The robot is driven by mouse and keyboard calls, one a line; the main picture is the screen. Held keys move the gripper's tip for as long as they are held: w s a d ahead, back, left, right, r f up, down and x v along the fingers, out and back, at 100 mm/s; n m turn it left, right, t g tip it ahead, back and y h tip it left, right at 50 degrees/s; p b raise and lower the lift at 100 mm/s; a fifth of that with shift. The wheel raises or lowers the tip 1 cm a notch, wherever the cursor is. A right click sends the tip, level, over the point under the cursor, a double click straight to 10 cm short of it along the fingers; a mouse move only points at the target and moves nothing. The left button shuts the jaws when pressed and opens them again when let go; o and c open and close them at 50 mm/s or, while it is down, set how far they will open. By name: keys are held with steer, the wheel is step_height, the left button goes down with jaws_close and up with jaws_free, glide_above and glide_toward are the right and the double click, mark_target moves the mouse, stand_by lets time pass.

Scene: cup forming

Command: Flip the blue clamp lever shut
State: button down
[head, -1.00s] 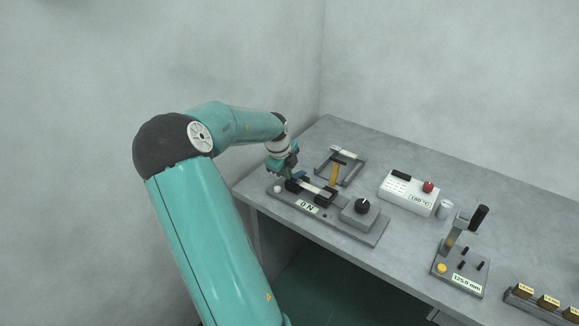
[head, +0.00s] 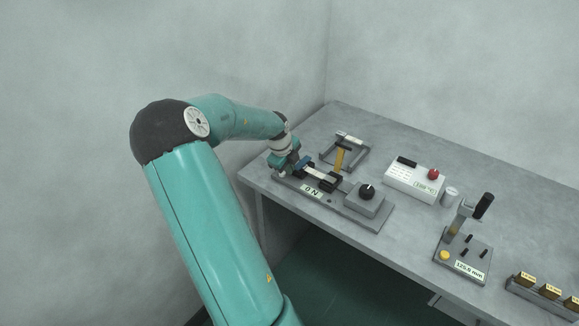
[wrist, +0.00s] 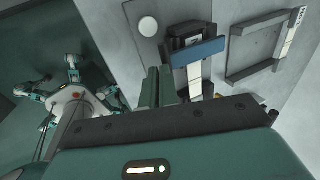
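The blue clamp lever (head: 303,161) is a small blue bar at the left end of the clamp fixture (head: 351,211) in the head view. In the wrist view the blue lever (wrist: 198,52) lies across a black clamp block (wrist: 186,36), above a white strip (wrist: 195,76). My gripper (head: 288,173) is just left of the lever in the head view. In the wrist view my gripper's fingers (wrist: 159,80) are together, with nothing seen between them. They appear beside the lever's left end; I cannot tell whether they touch it.
A round white button (wrist: 147,26) is near the clamp. The fixture carries a black knob (head: 367,191) on a grey box. Behind are a grey frame (head: 359,159) and a white control box (head: 413,180) with a red button. A lever press (head: 463,250) stands to the right.

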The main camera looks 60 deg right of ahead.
steer(key=shift+a+f, duration=0.1)
steer(key=shift+r, duration=0.85)
steer(key=shift+r, duration=0.1)
